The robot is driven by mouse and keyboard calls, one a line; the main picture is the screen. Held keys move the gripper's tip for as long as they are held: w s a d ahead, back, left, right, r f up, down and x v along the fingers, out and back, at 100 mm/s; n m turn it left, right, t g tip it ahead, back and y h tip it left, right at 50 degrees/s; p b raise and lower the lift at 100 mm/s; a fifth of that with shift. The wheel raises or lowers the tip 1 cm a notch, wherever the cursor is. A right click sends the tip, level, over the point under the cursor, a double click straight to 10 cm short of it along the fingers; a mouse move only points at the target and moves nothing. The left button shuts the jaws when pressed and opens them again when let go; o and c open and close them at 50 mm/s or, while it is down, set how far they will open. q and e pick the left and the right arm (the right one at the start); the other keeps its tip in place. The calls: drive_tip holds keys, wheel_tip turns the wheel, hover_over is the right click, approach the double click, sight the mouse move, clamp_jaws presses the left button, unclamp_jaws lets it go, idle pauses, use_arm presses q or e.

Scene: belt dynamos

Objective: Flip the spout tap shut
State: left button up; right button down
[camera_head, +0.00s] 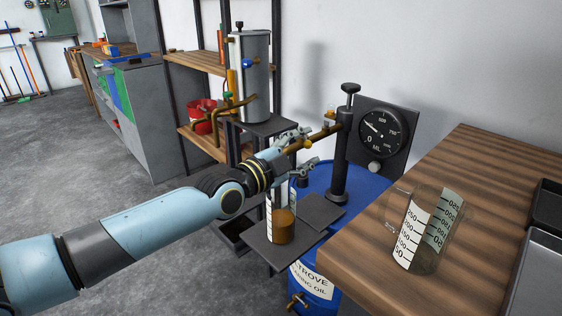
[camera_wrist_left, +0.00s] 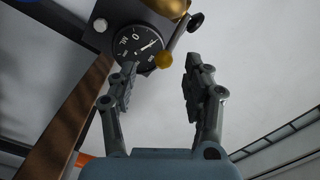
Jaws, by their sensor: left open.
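A brass spout (camera_head: 328,133) runs left from a black pump post (camera_head: 341,165) on a blue oil drum (camera_head: 362,190). A small amber part (camera_head: 330,113) stands on the spout near the post; I cannot tell if it is the tap lever. My left gripper (camera_head: 308,149) is open, its fingers around or beside the spout's outer end. In the left wrist view the open gripper (camera_wrist_left: 160,88) has a small yellow knob (camera_wrist_left: 163,60) just beyond and between its fingertips. A graduated jug (camera_head: 281,228) with amber oil stands below, partly hidden by my arm.
A dial gauge (camera_head: 381,132) marked ML is behind the post. An empty graduated jug (camera_head: 425,235) stands on the wooden bench (camera_head: 470,175) at right, with dark trays (camera_head: 540,270). A metal cylinder (camera_head: 250,75) stands at back left, near a red pot (camera_head: 201,115).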

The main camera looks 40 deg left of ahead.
use_arm(q)
drive_tip(key=s, duration=0.6)
drive_tip(key=shift+s, duration=0.4)
drive_tip(key=shift+a+f, duration=0.1)
drive_tip(key=shift+a, duration=0.05)
drive_tip(key=shift+c, duration=0.4)
